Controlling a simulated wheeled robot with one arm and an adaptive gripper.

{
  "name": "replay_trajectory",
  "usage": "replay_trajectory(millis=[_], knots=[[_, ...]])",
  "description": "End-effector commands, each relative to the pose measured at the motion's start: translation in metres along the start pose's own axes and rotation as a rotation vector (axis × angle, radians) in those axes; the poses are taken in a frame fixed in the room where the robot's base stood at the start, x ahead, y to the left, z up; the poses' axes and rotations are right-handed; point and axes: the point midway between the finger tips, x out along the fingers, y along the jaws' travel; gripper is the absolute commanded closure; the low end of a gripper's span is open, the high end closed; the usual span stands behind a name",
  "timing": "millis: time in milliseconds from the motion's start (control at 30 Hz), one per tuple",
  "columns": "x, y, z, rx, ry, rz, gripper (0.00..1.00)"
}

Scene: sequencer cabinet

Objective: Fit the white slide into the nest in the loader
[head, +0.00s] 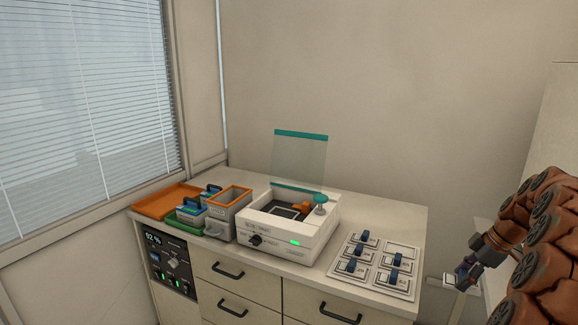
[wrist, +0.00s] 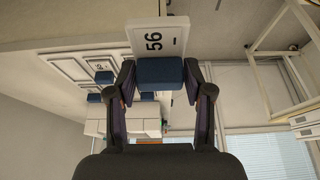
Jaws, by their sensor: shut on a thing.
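The white slide (wrist: 145,40) shows in the wrist view, marked "56", with a blue grip block (wrist: 160,72) on it. My gripper (wrist: 160,80) is shut on this block from both sides. In the head view my gripper (head: 466,273) is in the air at the right, beyond the cabinet's right edge and well away from the loader; the slide there is small and partly hidden. The white loader (head: 317,243) stands on the cabinet with its clear, teal-edged lid (head: 299,160) raised. Its nest (head: 284,212) is a pale frame in the dark recess, partly hidden by the front wall.
A white rack (head: 375,265) right of the loader holds several slides with blue blocks; its back right place (head: 402,250) looks empty. Left of the loader are an orange-rimmed bin (head: 230,191), blue-and-green containers (head: 190,212) and an orange tray (head: 165,202). An orange part and teal knob (head: 320,200) sit at the loader's right.

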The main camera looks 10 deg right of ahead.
Motion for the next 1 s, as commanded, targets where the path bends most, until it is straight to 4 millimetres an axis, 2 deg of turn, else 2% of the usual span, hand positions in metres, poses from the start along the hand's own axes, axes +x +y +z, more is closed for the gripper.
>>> replay_trajectory(millis=[367, 567, 767, 1000], knots=[[0.021, 0.001, -0.032, 0.054, 0.000, 0.023, 0.89], [0.039, -0.001, -0.060, 0.100, 0.000, 0.042, 0.89], [0.069, -0.010, -0.102, 0.179, -0.001, 0.073, 0.89], [0.116, -0.035, -0.163, 0.318, -0.002, 0.129, 0.89]])
